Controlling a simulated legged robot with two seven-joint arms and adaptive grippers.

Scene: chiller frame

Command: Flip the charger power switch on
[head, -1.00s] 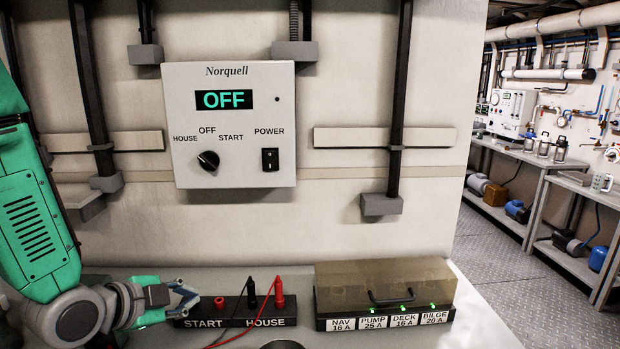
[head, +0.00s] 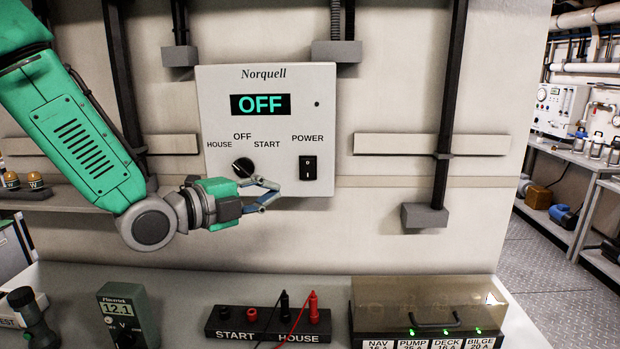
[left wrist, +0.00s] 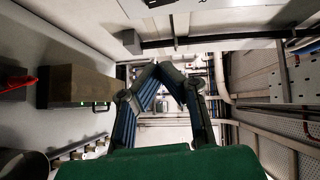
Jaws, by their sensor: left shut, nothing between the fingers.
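The charger (head: 218,85) is a pale wall box marked Norquell, and its display (head: 260,104) reads OFF in green. The black power rocker switch (head: 308,168) sits at its lower right under POWER. A round black knob (head: 243,167) sits to the left, partly close behind my gripper. My left gripper (head: 277,191) is shut and empty, with its fingertips just left of and slightly below the switch, apart from it in the picture. In the left wrist view its blue-grey fingers (left wrist: 168,70) meet at the tips. My right gripper is not in view.
Below on the bench stand a START/HOUSE terminal block (head: 222,327) with a red and a black plug, a fuse box (head: 420,300) with green lights, and a green meter (head: 128,312). A wall rail (head: 480,145) runs right of the charger.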

